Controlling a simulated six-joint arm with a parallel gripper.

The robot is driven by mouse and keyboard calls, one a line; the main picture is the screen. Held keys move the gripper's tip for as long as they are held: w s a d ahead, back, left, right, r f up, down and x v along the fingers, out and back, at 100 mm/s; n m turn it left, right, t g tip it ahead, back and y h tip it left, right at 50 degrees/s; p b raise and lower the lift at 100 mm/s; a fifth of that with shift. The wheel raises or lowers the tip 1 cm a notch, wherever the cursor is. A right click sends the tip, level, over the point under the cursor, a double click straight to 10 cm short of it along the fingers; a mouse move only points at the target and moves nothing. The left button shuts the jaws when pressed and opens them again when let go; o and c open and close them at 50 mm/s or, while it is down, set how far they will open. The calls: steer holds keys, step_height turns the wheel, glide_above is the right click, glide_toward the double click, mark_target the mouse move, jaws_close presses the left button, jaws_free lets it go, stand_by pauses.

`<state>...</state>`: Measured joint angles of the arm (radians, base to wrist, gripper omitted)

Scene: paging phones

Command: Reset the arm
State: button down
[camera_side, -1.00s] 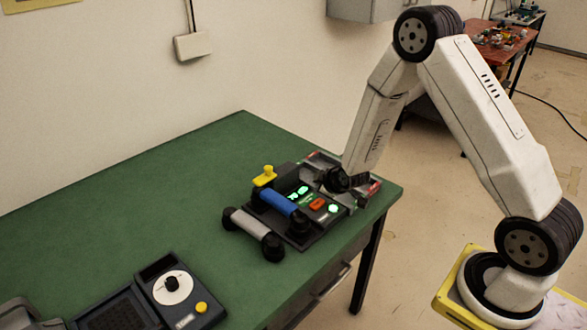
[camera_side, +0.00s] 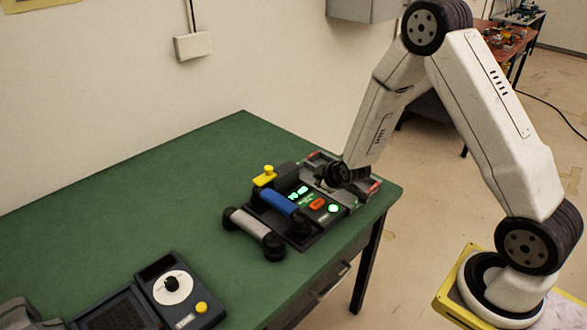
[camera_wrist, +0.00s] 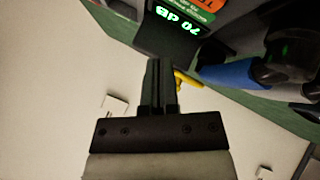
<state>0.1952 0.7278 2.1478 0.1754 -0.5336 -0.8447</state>
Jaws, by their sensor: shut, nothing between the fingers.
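My gripper (camera_wrist: 158,70) is shut and empty; in the wrist view its dark fingers lie together in the middle. In the side view its tip (camera_side: 325,187) is small and dark, at the right end of the paging phone console (camera_side: 312,228), close to it; I cannot tell whether they touch. The console has lit green displays, an orange button (camera_side: 317,203) and a blue handset (camera_side: 279,202) lying across it. A grey handset (camera_side: 249,224) lies beside it on the left. A green display reading 70 dB (camera_wrist: 177,20) shows in the wrist view.
A dark unit with a white dial (camera_side: 172,286) and a yellow knob (camera_side: 201,307) stands at the front left. A yellow knob (camera_side: 268,170) rises behind the blue handset. The middle of the table is clear.

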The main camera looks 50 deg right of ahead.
steer(key=s+a+r+m+g+y, duration=0.1)
steer(key=s+a+r+g, duration=0.1)
steer(key=s, duration=0.4)
steer(key=s+a+r+m+g+y, duration=0.1)
steer(key=s+a+r+m+g, duration=0.1)
steer(key=s+a+r, duration=0.3)
steer(key=s+a+r+m+g, duration=0.2)
steer(key=s+a+r, duration=0.1)
steer(key=s, duration=0.4)
steer(key=shift+s+a+r+y, duration=0.15)
steer(key=shift+a+y, duration=0.25)
